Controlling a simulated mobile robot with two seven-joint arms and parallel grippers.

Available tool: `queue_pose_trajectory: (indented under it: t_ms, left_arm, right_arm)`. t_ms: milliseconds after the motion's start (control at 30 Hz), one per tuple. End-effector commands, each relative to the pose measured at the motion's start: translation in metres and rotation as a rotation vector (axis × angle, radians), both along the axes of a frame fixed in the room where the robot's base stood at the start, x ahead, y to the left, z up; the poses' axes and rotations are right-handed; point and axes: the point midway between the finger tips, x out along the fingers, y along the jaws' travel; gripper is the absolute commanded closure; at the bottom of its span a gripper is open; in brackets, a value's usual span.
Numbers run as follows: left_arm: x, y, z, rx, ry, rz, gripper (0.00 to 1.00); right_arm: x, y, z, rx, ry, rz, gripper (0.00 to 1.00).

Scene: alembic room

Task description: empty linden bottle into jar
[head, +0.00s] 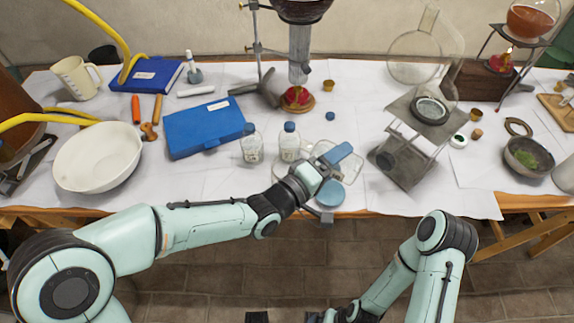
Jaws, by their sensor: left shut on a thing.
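Two small clear bottles with blue caps stand side by side on the paper-covered table: one on the left (251,148) and one on the right (289,146). Their labels are too small to read. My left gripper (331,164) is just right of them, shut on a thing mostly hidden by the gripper. A clear glass outline (354,167), perhaps the jar, shows behind and beside it. A round blue disc (331,193) lies near the table's front edge, partly covered. A loose blue cap (330,116) lies farther back. My right arm is folded low at the right; its fingers cannot be made out.
A blue case (204,128) and a white bowl (98,157) lie to the left. A metal stand (407,160) with a glass vessel is close on the right. A burner (296,97) stands behind under a glass column. The table's front edge is near.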

Motion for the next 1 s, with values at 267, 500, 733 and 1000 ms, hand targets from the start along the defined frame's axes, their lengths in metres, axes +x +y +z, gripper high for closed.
queue_pose_trajectory:
  t_ms: [267, 500, 733, 1000]
  left_arm:
    - [0.0002, -0.0002, 0.0030, -0.016, 0.004, 0.000, 0.72]
    - [0.0003, -0.0003, 0.0045, -0.029, 0.010, -0.001, 0.72]
    - [0.0003, -0.0003, 0.0058, -0.041, 0.014, -0.001, 0.72]
    - [0.0003, -0.0003, 0.0072, -0.054, 0.021, -0.001, 0.72]
  right_arm:
    - [0.0001, -0.0001, 0.0005, 0.000, 0.000, 0.000, 0.00]
    - [0.0002, 0.0000, 0.0008, 0.000, 0.000, 0.000, 0.00]
    - [0.0002, 0.0000, 0.0011, 0.000, 0.000, 0.000, 0.00]
    - [0.0003, 0.0000, 0.0015, 0.000, -0.001, 0.000, 0.00]
